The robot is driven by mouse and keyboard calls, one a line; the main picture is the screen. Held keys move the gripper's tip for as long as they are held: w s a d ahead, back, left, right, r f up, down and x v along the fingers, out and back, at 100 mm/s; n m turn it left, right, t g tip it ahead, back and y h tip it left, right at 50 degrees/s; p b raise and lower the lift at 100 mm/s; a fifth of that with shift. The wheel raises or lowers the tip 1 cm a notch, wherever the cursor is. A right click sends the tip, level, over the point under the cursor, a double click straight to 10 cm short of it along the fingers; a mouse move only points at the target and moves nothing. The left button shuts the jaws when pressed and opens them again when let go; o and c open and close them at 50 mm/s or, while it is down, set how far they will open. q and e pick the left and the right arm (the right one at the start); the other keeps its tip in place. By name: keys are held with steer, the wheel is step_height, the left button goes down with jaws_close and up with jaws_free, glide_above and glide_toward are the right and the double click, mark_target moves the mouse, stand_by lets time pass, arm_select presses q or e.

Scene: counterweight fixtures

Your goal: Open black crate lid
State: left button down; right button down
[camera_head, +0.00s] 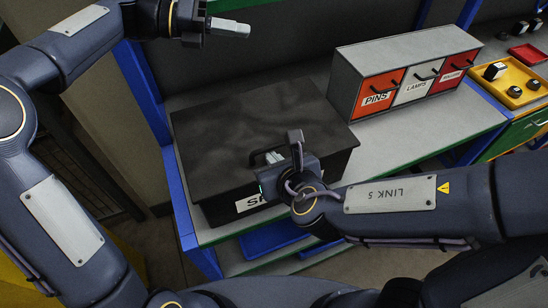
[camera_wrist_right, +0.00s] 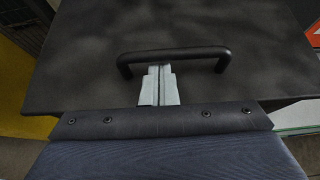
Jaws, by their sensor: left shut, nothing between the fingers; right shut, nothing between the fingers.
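The black crate (camera_head: 335,165) stands on the grey workbench with its black lid (camera_head: 235,125) lying flat and closed. In the right wrist view the lid (camera_wrist_right: 260,70) fills the upper part, with a black bar handle (camera_wrist_right: 180,54) near its front edge. My right gripper (camera_head: 275,157) is at the front of the lid by the handle. In the right wrist view its fingers (camera_wrist_right: 159,84) are together, with the tips close to the handle bar; I cannot tell whether they touch it. My left gripper (camera_head: 230,27) is shut and empty, high behind the crate, apart from the lid.
A drawer unit (camera_head: 405,60) labelled PINS, LAMPS and another word stands right of the crate. A yellow tray (camera_head: 520,83) with several small parts is at the far right. Blue bins (camera_head: 270,238) sit on the shelf below. Blue posts flank the bench.

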steer(key=shift+w+r, duration=0.1)
steer(key=shift+r, duration=0.75)
arm_select(q)
steer(key=c, duration=1.5)
jaws_free()
steer(key=shift+a, duration=0.1)
